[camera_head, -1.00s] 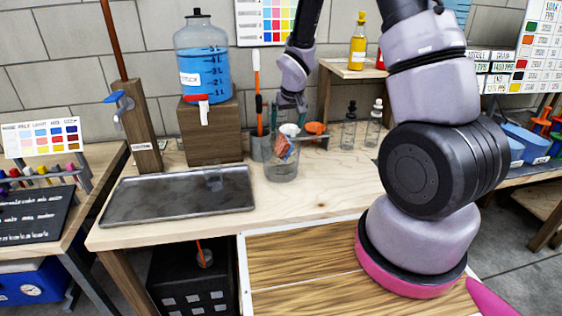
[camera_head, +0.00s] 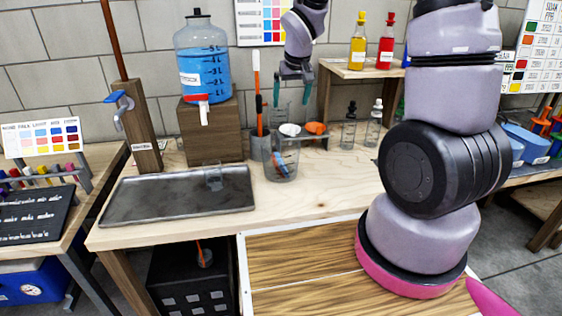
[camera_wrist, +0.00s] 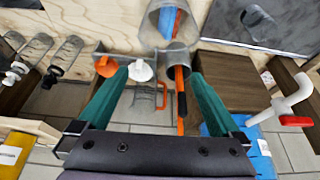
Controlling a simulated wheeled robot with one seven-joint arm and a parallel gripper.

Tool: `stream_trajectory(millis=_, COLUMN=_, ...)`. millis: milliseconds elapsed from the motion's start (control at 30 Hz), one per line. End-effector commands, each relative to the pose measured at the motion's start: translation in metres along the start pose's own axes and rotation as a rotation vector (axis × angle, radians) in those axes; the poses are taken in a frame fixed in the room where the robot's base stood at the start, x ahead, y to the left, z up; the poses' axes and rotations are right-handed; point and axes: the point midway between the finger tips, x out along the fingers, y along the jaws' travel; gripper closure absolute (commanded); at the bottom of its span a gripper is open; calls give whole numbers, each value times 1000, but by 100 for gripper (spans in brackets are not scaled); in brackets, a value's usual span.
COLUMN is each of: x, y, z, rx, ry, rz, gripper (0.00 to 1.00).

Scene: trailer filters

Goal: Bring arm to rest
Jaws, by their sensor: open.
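My gripper (camera_head: 293,88) is raised above the back of the wooden workbench, its two teal fingers pointing down and spread apart. In the wrist view my gripper (camera_wrist: 158,82) is open, with nothing held between the fingers. The arm reaches up out of the head view at right and comes back in at the top. A clear beaker (camera_head: 281,168) stands on the bench below the gripper, with blue and orange pieces inside; it also shows in the wrist view (camera_wrist: 153,26).
A grey cup (camera_head: 259,148) with an orange-handled tool stands beside the beaker. White (camera_head: 290,129) and orange (camera_head: 316,128) funnel-like pieces sit behind it. Nearby are a blue-filled jug (camera_head: 203,70), a metal tray (camera_head: 178,207), two bottles (camera_head: 349,130) and a raised shelf (camera_head: 345,72). The bench front is clear.

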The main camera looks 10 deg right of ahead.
Motion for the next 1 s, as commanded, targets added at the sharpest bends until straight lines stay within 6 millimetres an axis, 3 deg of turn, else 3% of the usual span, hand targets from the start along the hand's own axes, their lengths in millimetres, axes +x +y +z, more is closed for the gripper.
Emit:
stream_trajectory(millis=233, x=-3, y=1, z=0, rx=3, ry=2, rz=0, gripper=0)
stream_trajectory(millis=367, x=-27, y=9, z=0, rx=35, ry=18, rz=4, gripper=0)
stream_trajectory(millis=467, x=-65, y=22, z=3, rx=87, ry=42, rz=6, gripper=0)
stream_trajectory(millis=667, x=-151, y=45, z=30, rx=210, ry=89, rz=-15, gripper=0)
stream_trajectory(millis=800, x=-202, y=54, z=60, rx=289, ry=119, rz=-51, gripper=0)
stream_trajectory(millis=1000, x=-257, y=55, z=106, rx=375, ry=163, rz=-125, gripper=0)
